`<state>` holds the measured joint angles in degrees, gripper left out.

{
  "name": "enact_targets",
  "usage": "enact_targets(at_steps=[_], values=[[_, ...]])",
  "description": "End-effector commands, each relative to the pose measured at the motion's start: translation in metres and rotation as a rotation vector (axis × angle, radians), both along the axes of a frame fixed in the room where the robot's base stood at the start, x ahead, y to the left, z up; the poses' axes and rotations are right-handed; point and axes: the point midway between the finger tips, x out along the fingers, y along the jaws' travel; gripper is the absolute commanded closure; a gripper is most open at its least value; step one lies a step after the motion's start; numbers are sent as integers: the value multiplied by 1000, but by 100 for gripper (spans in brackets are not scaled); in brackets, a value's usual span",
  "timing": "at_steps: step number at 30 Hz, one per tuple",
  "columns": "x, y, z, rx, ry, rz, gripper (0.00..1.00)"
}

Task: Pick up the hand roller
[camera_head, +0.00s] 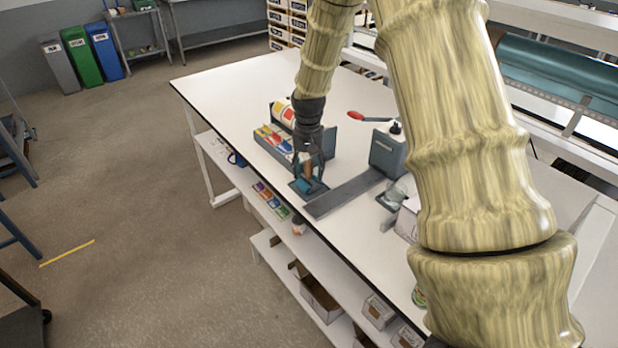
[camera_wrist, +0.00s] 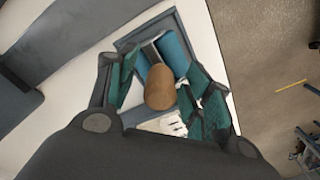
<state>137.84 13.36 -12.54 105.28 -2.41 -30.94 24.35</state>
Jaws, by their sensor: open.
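The hand roller (camera_wrist: 159,88) has a rounded brown wooden handle pointing up at the wrist camera. A teal roller part (camera_wrist: 172,50) shows beyond the handle. It sits in a shallow grey tray (camera_wrist: 128,44) on the white table. In the head view the roller (camera_head: 308,168) is small and partly hidden by the fingers. My gripper (camera_head: 309,172) points down over it, near the table's front edge. In the wrist view the open fingers (camera_wrist: 160,97) stand on both sides of the handle. I cannot tell whether they touch it.
A flat grey bar (camera_head: 343,194) lies right of the tray, leading to a grey block-like dispenser (camera_head: 387,152). A divided bin with coloured items (camera_head: 275,138) stands just behind and left. A red-handled tool (camera_head: 356,115) lies farther back. The white tabletop (camera_head: 225,83) is clear at the far left.

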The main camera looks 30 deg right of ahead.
Motion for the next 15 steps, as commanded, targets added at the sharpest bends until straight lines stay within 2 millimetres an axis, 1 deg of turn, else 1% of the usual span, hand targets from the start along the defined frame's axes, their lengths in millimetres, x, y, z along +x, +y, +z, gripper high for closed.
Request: enact_targets(at_steps=[4,8,9,11,12,15], values=[[0,0,0,0,0,0,50],[0,0,0,0,0,0,73],[0,0,0,0,0,0,80],[0,0,0,0,0,0,91],[0,0,0,0,0,0,99],[0,0,1,0,-1,0,100]])
